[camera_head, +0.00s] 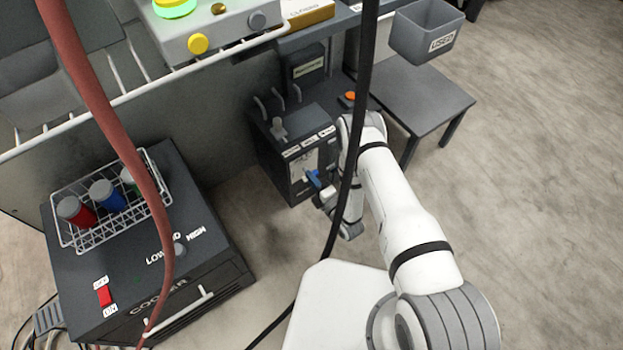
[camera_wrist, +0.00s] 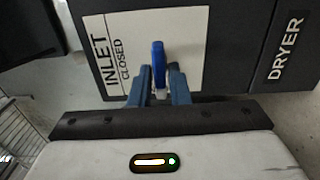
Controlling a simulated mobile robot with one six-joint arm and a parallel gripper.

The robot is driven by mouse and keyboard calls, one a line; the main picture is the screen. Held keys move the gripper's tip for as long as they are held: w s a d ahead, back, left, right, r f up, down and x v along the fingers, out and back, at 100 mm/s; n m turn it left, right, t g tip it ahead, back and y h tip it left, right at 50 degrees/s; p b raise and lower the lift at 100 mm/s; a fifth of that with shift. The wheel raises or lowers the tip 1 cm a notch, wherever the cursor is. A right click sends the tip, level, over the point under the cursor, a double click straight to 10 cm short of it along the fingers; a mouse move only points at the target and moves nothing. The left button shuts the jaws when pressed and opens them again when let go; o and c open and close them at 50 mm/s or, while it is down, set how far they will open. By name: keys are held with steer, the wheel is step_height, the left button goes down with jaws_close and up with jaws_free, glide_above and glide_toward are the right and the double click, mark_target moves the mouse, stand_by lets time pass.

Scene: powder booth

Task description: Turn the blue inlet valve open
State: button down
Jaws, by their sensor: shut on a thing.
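The blue inlet valve handle (camera_wrist: 158,62) stands out from a white plate (camera_wrist: 196,50) on the front of the dark dryer (camera_wrist: 265,88). The plate reads INLET and CLOSED, printed sideways in the wrist view. My gripper (camera_wrist: 160,84) has one blue-grey finger on each side of the handle and is shut on it. In the head view the blue handle (camera_head: 313,178) shows at the dryer's lower front, with my gripper (camera_head: 322,190) right at it. The handle's base is partly hidden by the fingers.
A cooler (camera_head: 200,245) with a wire rack (camera_head: 150,165) of several coloured jars stands at the left. A red hose and a black cable (camera_head: 353,150) hang across the head view, the cable passing before my arm. A low grey table (camera_head: 425,90) stands behind.

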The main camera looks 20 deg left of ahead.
steer(key=shift+d+f, duration=0.1)
steer(key=c, duration=1.5)
jaws_free()
steer(key=p+v, duration=0.2)
steer(key=v, duration=0.5)
steer(key=shift+s+d, duration=0.25)
steer(key=shift+d, duration=0.05)
